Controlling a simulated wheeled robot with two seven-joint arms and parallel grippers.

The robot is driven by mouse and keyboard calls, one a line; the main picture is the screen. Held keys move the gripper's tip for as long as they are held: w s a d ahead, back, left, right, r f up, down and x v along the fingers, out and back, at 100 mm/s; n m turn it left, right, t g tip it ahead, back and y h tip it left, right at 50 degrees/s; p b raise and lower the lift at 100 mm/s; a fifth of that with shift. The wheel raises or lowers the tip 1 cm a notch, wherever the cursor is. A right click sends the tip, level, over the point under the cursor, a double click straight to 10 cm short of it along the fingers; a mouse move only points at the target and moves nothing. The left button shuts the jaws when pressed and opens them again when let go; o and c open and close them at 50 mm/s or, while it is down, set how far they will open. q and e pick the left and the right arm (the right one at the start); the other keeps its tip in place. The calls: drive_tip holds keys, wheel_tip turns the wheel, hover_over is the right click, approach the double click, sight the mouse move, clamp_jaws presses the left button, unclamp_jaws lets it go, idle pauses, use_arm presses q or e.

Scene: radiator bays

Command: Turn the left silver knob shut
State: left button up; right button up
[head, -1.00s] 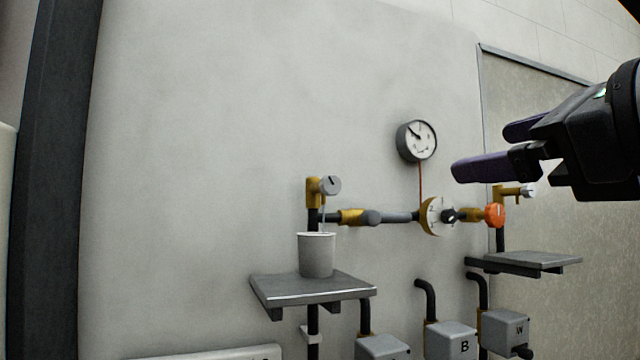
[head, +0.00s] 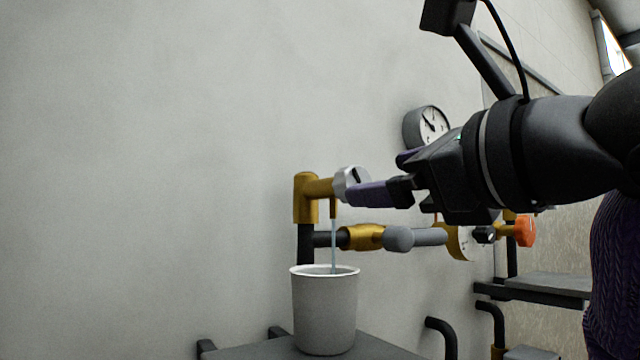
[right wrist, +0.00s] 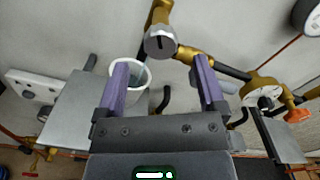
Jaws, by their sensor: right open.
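The left silver knob (head: 347,182) sits on the end of a brass tap (head: 306,195) on the wall. It also shows in the right wrist view (right wrist: 160,42), with a dark mark on its face. A thin stream of water (head: 333,240) runs from the tap into a white cup (head: 325,312). My right gripper (head: 374,176) is open, its purple fingers pointing at the knob. In the right wrist view the knob lies between the finger lines, just beyond the tips; the gap is hard to judge. A finger partly covers it in the head view. My left gripper is out of view.
The cup stands on a grey shelf (head: 275,349) under the tap. A pipe with a grey-ended brass valve (head: 364,237) runs right, below my gripper, to a dial and an orange knob (head: 525,231). A round gauge (head: 425,126) hangs behind my gripper.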

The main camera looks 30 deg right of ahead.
sight(358, 181)
drive_tip(key=w, duration=0.2)
drive_tip(key=w+p, duration=0.1)
drive_tip(key=w, duration=0.1)
drive_tip(key=w+p, duration=0.1)
drive_tip(key=w, duration=0.2)
drive_tip(key=shift+a+r, duration=0.15)
drive_tip(key=shift+a, duration=0.1)
drive_tip(key=shift+w+p, duration=0.3)
drive_tip(key=shift+w, duration=0.1)
drive_tip(key=shift+s, duration=0.15)
clamp_jaws()
